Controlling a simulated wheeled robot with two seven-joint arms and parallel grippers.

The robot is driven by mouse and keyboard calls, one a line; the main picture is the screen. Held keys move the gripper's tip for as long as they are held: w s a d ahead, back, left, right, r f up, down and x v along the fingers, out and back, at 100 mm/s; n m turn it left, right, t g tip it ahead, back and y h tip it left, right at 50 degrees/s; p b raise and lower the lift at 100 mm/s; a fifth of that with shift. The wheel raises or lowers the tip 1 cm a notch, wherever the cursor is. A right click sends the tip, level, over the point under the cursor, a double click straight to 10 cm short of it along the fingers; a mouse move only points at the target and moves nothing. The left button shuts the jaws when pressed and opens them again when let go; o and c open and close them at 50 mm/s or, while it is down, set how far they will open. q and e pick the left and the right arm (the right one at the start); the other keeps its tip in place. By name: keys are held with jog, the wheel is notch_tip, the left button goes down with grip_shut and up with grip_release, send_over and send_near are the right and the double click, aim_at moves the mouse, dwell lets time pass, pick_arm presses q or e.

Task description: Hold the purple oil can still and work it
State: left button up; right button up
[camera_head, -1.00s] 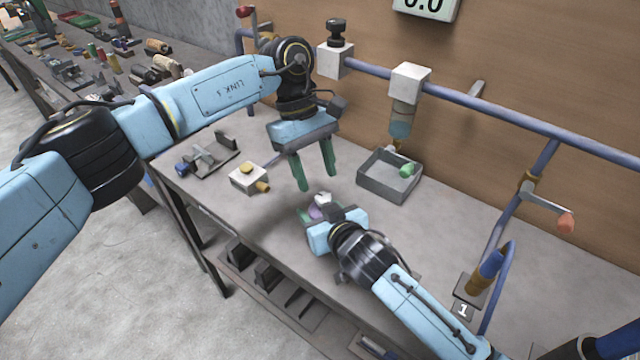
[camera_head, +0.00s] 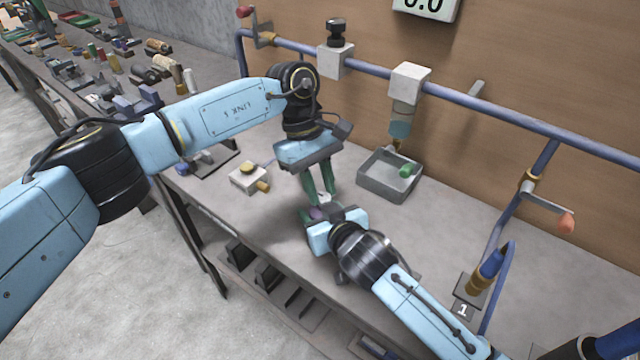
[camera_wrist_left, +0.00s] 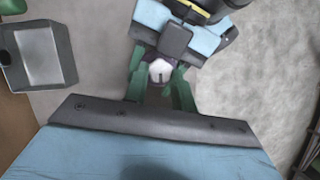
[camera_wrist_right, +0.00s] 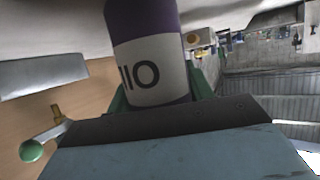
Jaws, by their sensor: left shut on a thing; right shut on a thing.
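The purple oil can (camera_head: 317,213) is over the near part of the bench, mostly hidden by my grippers in the head view. The right wrist view shows its purple body and white label (camera_wrist_right: 152,70) close up, with upside-down lettering. My right gripper (camera_head: 319,215) is shut on the can's body, its green fingers on either side. My left gripper (camera_head: 322,199) comes down from above and is shut on the can's white top (camera_wrist_left: 160,72), which sits between its green fingers in the left wrist view. The contact is partly hidden.
A grey open tray (camera_head: 374,187) with a green-ended part stands below a nozzle (camera_head: 400,123) on the blue pipe. A small white block with a brass knob (camera_head: 248,177) lies left of the grippers. Bare bench lies right of the tray. A display hangs on the wall.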

pick_arm(q)
jog(key=shift+n+h, duration=0.3)
jog(key=shift+n, duration=0.5)
jog(key=o, duration=1)
jog(key=shift+a+r, duration=0.1)
jog(key=shift+r, duration=0.05)
jog(key=v, duration=1.1)
jog(key=shift+r, duration=0.45)
